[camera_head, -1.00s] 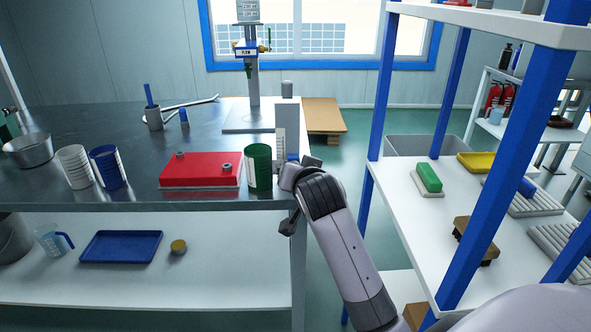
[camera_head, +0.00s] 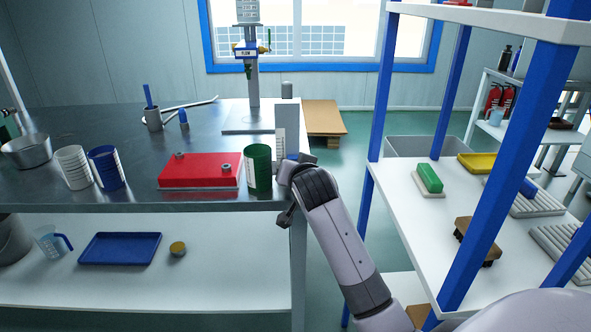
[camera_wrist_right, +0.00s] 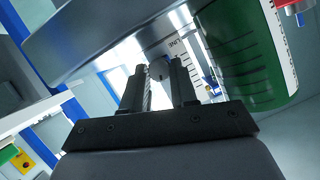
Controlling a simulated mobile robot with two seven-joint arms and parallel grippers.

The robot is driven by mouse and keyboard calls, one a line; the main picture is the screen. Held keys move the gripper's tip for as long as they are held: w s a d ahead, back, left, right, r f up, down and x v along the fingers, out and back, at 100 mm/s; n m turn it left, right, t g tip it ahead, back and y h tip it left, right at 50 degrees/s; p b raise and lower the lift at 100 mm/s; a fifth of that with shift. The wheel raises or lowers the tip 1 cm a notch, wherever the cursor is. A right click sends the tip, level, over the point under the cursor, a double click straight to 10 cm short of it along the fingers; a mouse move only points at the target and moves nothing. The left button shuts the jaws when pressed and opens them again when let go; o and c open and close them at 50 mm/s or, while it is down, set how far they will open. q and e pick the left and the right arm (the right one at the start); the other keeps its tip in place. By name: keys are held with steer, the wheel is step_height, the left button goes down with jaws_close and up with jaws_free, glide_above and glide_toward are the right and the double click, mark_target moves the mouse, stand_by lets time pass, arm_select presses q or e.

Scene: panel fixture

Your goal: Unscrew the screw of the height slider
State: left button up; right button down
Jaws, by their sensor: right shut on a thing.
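The height slider (camera_head: 287,112) is a tall grey upright with a marked scale, standing near the right end of the metal table. In the right wrist view its printed face (camera_wrist_right: 176,46) shows behind my fingers. The screw (camera_wrist_right: 159,68) appears as a small dark round knob between the two fingertips. My right gripper (camera_wrist_right: 158,76) is shut on the screw, with one finger on each side. In the head view my right wrist hides the fingers and the screw at the table's right corner. My left gripper is not in view.
A green can (camera_head: 258,167) stands close to the left of my right wrist, beside a red block (camera_head: 200,180) with two knobs. The table (camera_head: 120,199) edge is right beside the wrist. A blue-posted shelf (camera_head: 400,190) stands to the right.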

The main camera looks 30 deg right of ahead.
steer(key=shift+r+p, duration=0.15)
steer(key=shift+p, duration=0.55)
steer(key=n+p, duration=0.1)
steer(key=p, duration=0.1)
steer(key=n+g+h+p, duration=0.1)
steer(key=p, duration=0.1)
steer(key=shift+w+a+n+h, duration=0.1)
steer(key=shift+a+n+h, duration=0.05)
steer(key=shift+n+h, duration=0.15)
steer(key=shift+p, duration=0.45)
steer(key=shift+n+h+p, duration=0.3)
steer(key=shift+n, duration=0.3)
steer(key=shift+a+n+g+h, duration=0.1)
steer(key=shift+n+g+h, duration=0.2)
steer(key=shift+n+g, duration=0.1)
steer(key=shift+w, duration=0.1)
steer(key=c, duration=0.9)
jaws_free()
